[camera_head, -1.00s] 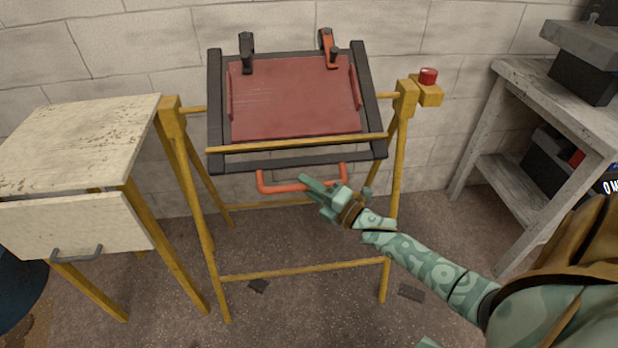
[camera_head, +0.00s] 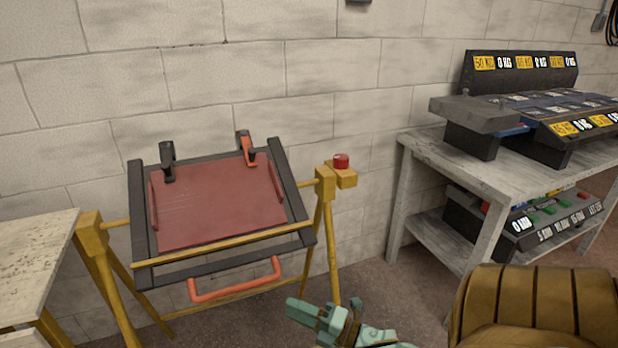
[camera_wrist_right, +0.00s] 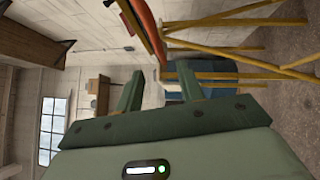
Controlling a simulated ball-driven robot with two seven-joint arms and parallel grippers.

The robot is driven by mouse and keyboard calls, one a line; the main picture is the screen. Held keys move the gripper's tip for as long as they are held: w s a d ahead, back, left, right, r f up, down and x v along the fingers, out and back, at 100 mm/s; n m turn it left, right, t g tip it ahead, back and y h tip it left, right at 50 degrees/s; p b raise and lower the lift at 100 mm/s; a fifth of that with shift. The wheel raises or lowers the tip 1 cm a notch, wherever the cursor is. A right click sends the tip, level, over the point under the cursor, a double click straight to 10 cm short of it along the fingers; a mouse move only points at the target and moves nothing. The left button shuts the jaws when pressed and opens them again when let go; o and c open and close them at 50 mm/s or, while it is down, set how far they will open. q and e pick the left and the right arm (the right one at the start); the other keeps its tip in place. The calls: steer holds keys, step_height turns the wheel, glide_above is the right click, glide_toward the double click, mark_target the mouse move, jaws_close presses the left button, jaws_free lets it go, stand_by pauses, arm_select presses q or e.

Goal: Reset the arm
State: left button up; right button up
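My right gripper (camera_head: 312,312) is at the bottom middle of the head view, to the right of and below the bench's orange handle, apart from it. Its fingers point left. In the right wrist view my right gripper (camera_wrist_right: 158,76) has its two fingers apart with nothing between them. My left gripper is not in view.
A yellow-legged frame bench holds a tilted red panel (camera_head: 215,205) with two clamps and an orange handle (camera_head: 235,281). A red button (camera_head: 341,160) sits at its right corner. A grey shelf (camera_head: 455,172) with dark devices stands right. A pale table (camera_head: 35,262) stands left.

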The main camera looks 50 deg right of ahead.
steer(key=v, duration=0.2)
steer(key=shift+s, duration=0.25)
stand_by(0.4)
